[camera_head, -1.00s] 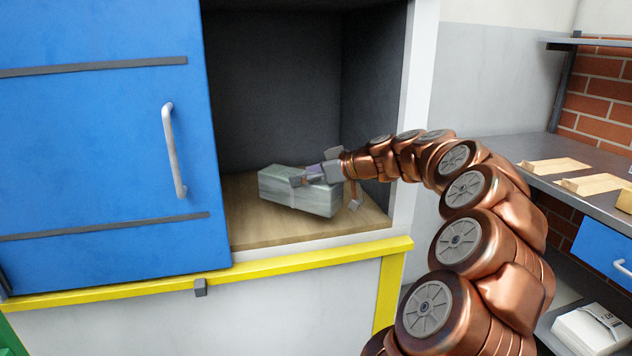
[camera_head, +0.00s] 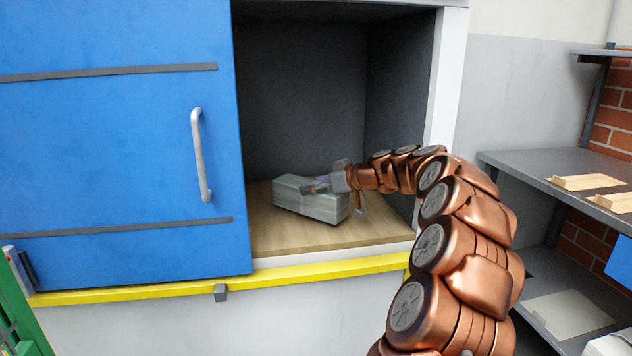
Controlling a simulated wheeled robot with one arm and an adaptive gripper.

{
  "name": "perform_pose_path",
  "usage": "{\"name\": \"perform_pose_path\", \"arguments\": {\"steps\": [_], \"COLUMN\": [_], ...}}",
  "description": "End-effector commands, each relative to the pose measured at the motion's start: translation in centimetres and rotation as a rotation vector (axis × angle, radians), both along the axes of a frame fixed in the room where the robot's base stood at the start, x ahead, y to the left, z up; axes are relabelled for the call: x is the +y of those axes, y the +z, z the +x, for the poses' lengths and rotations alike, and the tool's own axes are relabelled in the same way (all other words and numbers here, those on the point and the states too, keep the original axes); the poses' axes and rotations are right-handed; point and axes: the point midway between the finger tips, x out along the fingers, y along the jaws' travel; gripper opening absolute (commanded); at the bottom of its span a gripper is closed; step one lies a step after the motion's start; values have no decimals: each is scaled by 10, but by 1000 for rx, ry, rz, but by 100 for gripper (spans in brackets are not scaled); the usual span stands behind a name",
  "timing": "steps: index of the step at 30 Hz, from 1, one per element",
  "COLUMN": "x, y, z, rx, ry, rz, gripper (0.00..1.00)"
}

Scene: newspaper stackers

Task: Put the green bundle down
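The green bundle (camera_head: 318,208) is a pale grey-green block inside the open compartment. It lies low over the wooden floor (camera_head: 290,242), and I cannot tell whether all its underside touches the wood. My gripper (camera_head: 335,194) reaches in from the right and has its fingers around the bundle's right part. One finger lies across the top, and the other shows at its right end. It looks shut on the bundle; the exact contacts are hidden.
A blue door (camera_head: 120,130) with a metal handle (camera_head: 201,155) covers the left side. A yellow rail (camera_head: 300,275) runs below the compartment. Grey shelves (camera_head: 545,165) with wooden trays stand at the right. The compartment floor is clear in front of the bundle.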

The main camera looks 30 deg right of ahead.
Motion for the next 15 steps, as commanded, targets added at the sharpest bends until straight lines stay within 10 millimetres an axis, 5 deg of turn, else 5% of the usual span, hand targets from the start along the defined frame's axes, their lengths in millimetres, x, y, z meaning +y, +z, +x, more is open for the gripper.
{"name": "perform_pose_path", "arguments": {"steps": [15], "x": [0], "y": [-13], "z": [0], "rx": [-3], "ry": [-1], "rz": [0], "gripper": [1]}}
